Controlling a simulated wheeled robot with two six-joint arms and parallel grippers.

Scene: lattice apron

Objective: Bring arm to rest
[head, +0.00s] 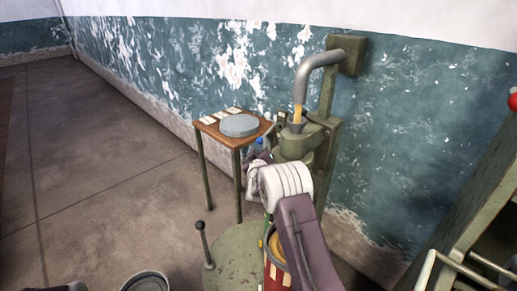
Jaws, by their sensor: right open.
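My right arm comes in from the bottom, with a purple link and a white banded wrist. Its right gripper (259,154) points away from me, beside the green machine (299,143) and near the right edge of the small table. It is open, and I see nothing held between its fingers, though the wrist hides part of it. The machine has a grey bent pipe (322,62) above it, with a yellow-orange stream below the pipe's mouth. My left gripper is not in view.
A small wooden-topped table (207,127) bears a grey round disc (239,125) and several pale cards. A lever (201,236) stands on the green round base (235,248). A round container (146,282) is at the bottom. A green frame (470,215) is at right. The left floor is clear.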

